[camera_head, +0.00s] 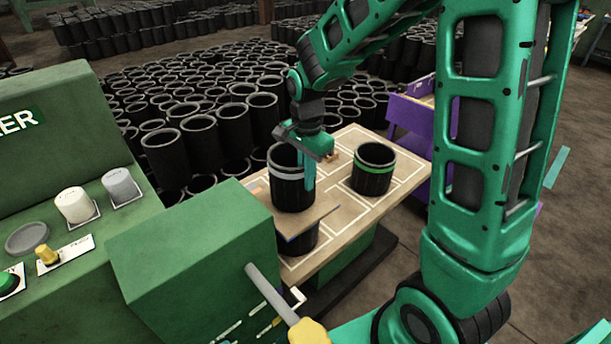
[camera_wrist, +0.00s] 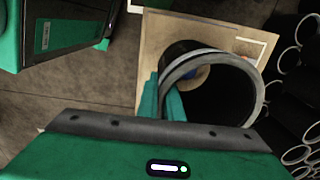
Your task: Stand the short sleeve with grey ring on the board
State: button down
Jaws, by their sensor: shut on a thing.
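The short black sleeve with a grey ring (camera_head: 289,190) near its top is upright at the wooden board (camera_head: 318,212). Its bottom meets the board in the picture; I cannot tell whether it rests there or hangs just above. My gripper (camera_head: 309,180) is shut on the sleeve's right wall, fingers pointing down. The wrist view shows the sleeve's grey rim (camera_wrist: 257,97) and the green fingers (camera_wrist: 162,98) at its left wall. The board lies over another black sleeve (camera_head: 304,241), which it partly hides.
A black sleeve with a green ring (camera_head: 373,170) stands on the marked table (camera_head: 405,166) to the right. A green machine housing (camera_head: 195,255) with a yellow-ended lever (camera_head: 308,331) is in front. Many black sleeves (camera_head: 198,140) crowd behind. A purple rack (camera_head: 408,115) stands right.

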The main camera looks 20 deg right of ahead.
jog(key=shift+f, duration=0.2)
jog(key=c, duration=1.9)
grip_release()
notch_tip(320, 180, up, 13)
jog(key=shift+r, duration=0.1)
jog(key=s+d+f+n, duration=0.1)
jog(key=s+d+n, duration=0.1)
jog(key=s+d, duration=0.3)
jog(key=s+d+f+n, duration=0.1)
jog(key=s+d+n, duration=0.2)
jog(key=s, duration=0.9)
jog(key=s+d+f+n, duration=0.2)
jog(key=s+d+n, duration=0.1)
jog(key=s+d, duration=0.4)
jog(key=shift+s+d, duration=0.25)
jog(key=shift+s, duration=0.65)
